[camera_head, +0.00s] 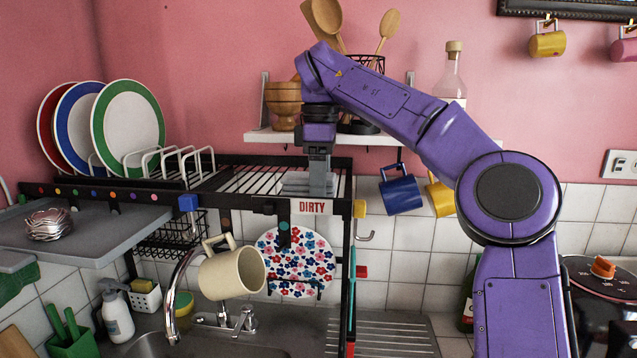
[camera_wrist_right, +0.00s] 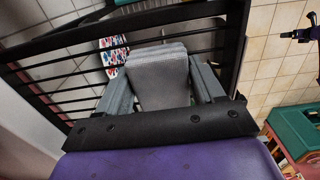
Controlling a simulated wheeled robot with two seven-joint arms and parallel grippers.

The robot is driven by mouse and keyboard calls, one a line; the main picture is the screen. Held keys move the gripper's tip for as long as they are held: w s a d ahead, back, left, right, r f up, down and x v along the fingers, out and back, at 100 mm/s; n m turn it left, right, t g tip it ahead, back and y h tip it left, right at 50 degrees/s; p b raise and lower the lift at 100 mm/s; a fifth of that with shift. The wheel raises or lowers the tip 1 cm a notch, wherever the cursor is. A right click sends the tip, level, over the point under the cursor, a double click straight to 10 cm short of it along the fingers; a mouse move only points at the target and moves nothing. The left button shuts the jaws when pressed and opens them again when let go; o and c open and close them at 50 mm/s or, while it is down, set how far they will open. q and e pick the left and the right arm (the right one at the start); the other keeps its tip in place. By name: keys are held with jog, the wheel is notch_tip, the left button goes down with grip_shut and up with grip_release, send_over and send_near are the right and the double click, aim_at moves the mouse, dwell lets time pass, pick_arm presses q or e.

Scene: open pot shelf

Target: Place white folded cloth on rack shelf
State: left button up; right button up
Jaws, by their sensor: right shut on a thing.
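My right gripper (camera_head: 319,172) points down over the right end of the black rack's slatted top shelf (camera_head: 250,181), above the "DIRTY" label. It is shut on the folded cloth (camera_wrist_right: 160,78), which looks pale grey and textured between the two fingers in the right wrist view. In the head view the cloth (camera_head: 300,186) shows low at the fingertips, at about the height of the slats. I cannot tell whether it touches them. The rack's bars (camera_wrist_right: 75,62) also show beyond the cloth in the wrist view. My left gripper is not in view.
Several plates (camera_head: 127,115) stand in a white wire holder (camera_head: 165,160) on the rack's left part. A white wall shelf (camera_head: 385,138) with wooden bowls (camera_head: 284,100) is close behind my arm. A cream mug (camera_head: 232,272) hangs below. The slats left of my gripper are clear.

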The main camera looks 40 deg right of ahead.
jog(key=shift+s+f+b, duration=0.2)
jog(key=shift+b, duration=0.1)
jog(key=o, duration=1)
jog(key=shift+w+d, duration=0.15)
